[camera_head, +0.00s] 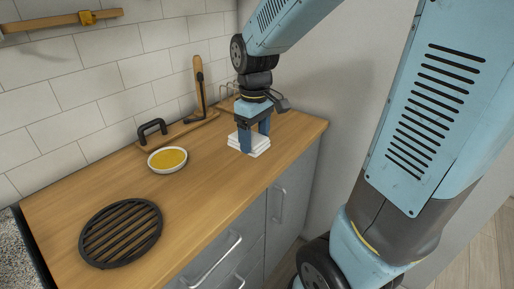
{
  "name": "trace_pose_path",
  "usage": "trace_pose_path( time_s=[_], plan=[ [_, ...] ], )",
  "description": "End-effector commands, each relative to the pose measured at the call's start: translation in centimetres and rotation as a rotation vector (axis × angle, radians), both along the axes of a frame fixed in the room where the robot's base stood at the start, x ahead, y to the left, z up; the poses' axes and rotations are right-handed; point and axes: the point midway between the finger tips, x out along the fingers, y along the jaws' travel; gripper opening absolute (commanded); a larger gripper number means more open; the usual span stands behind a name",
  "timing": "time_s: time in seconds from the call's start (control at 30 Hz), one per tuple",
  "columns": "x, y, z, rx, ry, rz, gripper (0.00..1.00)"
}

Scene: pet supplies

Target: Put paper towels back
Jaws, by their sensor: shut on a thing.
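A white, flat, square stack of paper towels (260,147) is on or just above the wooden counter, near its right end. My gripper (254,142) points down over the stack, with its blue fingers on either side of it. It is shut on the paper towels. Part of the stack is hidden behind the fingers. I cannot tell whether the stack touches the counter. A wire rack (229,89) stands at the back of the counter, partly hidden behind my arm.
A white bowl of yellow contents (167,159) sits mid-counter. Behind it are a board with a black handle (153,130) and an upright wooden piece with a dark utensil (200,87). A round black grate (121,232) lies front left. The front middle of the wooden counter (205,195) is clear.

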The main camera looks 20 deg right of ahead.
Motion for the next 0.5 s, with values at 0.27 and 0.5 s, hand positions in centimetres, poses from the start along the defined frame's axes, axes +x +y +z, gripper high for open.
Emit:
trace_pose_path(
  time_s=[0.27, 0.5],
  plan=[
    [4.0, -2.4, -2.1, 0.000, 0.005, -0.015, 0.45],
    [7.7, -4.1, -3.9, 0.001, 0.003, -0.018, 0.45]
  ],
)
